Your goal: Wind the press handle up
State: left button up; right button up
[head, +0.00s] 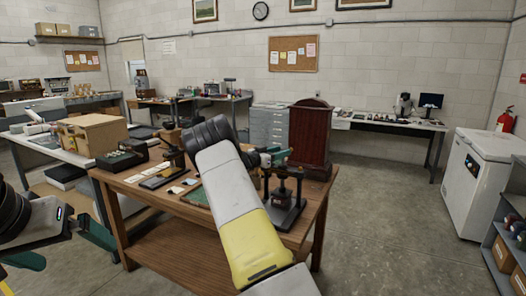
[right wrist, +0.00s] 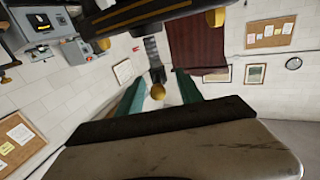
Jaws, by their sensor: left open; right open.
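The small dark press (head: 284,217) stands on the wooden table's right part. My right forearm and wrist partly cover its upper part in the head view. My right gripper (head: 280,158) is at the top of the press. In the right wrist view its two teal fingers (right wrist: 158,95) are apart. A round brass-coloured knob (right wrist: 157,92) on a short dark rod shows between them, with gaps on both sides. A dark bar (right wrist: 140,13) with brass-coloured ends crosses the top of that view. My left gripper (head: 75,245) is open and empty at the lower left, away from the press.
A dark red wooden cabinet (head: 309,138) stands close behind the press on the wooden table (head: 172,243). Small boxes and flat items lie on the table's left part. A white chest freezer (head: 477,180) stands far right. The floor between is clear.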

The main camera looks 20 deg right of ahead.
jog(key=shift+x, duration=1.75)
jog(key=shift+c, duration=0.4)
grip_shut()
